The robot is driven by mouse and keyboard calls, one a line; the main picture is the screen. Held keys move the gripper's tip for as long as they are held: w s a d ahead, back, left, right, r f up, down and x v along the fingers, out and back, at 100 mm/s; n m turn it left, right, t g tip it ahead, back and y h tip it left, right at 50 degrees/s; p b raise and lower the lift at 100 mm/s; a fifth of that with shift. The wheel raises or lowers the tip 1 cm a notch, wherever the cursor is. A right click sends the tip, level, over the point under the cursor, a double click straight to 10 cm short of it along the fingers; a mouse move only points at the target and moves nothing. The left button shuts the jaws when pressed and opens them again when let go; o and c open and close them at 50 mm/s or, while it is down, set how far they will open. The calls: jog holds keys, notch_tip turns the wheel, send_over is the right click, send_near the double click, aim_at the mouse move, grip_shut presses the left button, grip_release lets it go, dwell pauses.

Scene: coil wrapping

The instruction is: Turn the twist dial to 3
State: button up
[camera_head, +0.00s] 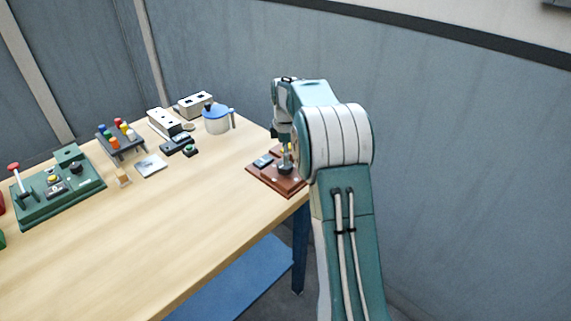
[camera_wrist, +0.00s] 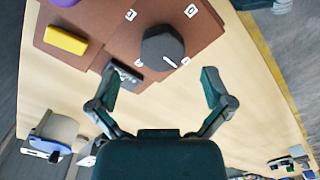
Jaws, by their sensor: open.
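The twist dial (camera_wrist: 162,45) is a dark faceted knob on a red-brown board (camera_wrist: 110,50) in the wrist view. Its white pointer line points to the lower right, close to a small white tag (camera_wrist: 186,61). Other white tags lie around the knob; their figures are too small to read surely. My gripper (camera_wrist: 159,72) is open, its two fingers spread left and right, with the knob ahead between their lines and nothing held. In the head view the board (camera_head: 262,172) sits at the table's right end, and my arm partly hides the dial (camera_head: 285,169).
On the board are a yellow block (camera_wrist: 66,40), a purple part (camera_wrist: 64,2) and a small black panel (camera_wrist: 128,76).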

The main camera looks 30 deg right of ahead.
aim_at(285, 168)
jog(key=f, duration=0.4)
jog(key=shift+a, duration=0.2)
jog(key=shift+d, duration=0.1)
jog(key=c, duration=1.1)
